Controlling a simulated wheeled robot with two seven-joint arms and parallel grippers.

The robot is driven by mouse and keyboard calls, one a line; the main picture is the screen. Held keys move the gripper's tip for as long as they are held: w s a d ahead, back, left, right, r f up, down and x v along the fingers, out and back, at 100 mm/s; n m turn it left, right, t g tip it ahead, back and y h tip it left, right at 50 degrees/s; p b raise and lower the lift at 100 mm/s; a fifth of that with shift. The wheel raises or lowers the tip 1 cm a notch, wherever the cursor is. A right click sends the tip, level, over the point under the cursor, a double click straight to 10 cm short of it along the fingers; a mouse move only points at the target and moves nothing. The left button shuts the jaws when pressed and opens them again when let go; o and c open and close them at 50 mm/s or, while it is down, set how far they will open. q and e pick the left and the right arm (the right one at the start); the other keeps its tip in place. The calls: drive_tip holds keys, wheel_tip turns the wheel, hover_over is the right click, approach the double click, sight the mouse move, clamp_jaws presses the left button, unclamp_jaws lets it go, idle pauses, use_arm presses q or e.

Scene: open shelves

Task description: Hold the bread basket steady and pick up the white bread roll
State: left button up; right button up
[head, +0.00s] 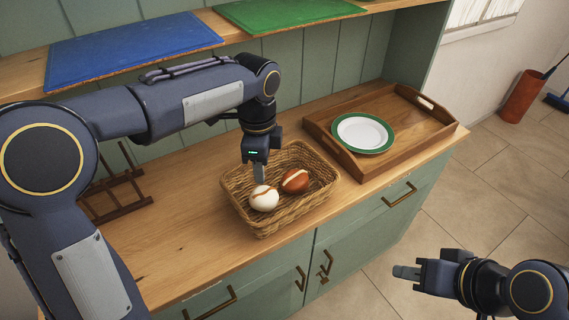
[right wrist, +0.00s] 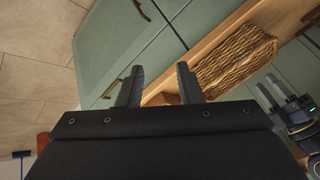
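The wicker bread basket (head: 262,221) stands on the wooden counter in the head view; its side also shows in the right wrist view (right wrist: 236,60). A white roll (head: 264,199) lies inside it, left of a brown roll (head: 295,181) with a pale stripe. My left gripper (head: 259,178) points down at the basket's back side, its fingertips close to the white roll; I cannot tell whether they touch it. Its fingers look apart in the right wrist view (right wrist: 278,89). My right gripper (head: 404,272) is open and empty in front of the cabinet, away from the basket.
A wooden tray (head: 352,163) with a green-rimmed plate (head: 363,133) stands right of the basket. A dark wooden rack (head: 118,196) is at the left. Blue (head: 130,45) and green (head: 287,12) boards lie on the shelf above. Counter front-left of the basket is clear.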

drive_tip(key=w+a+r+n+g, duration=0.1)
drive_tip(key=w+r+n+g, duration=0.1)
drive_tip(key=w+n, duration=0.6)
drive_tip(key=n+g+h, duration=0.2)
drive_tip(key=n+h, duration=0.1)
drive_tip(key=n, duration=1.5)
approach(319, 205)
drive_tip(key=shift+d+r, duration=0.25)
drive_tip(key=shift+r, duration=0.05)
drive_tip(key=shift+w+a+f+n, duration=0.2)
drive_tip(key=shift+a+f+n, duration=0.1)
drive_tip(key=shift+f+n, duration=0.25)
drive_tip(key=f, duration=0.4)
drive_tip(key=w+f, duration=0.1)
drive_tip(key=f, duration=0.2)
drive_tip(key=shift+a, duration=0.35)
drive_tip(key=shift+r, duration=0.1)
clamp_jaws()
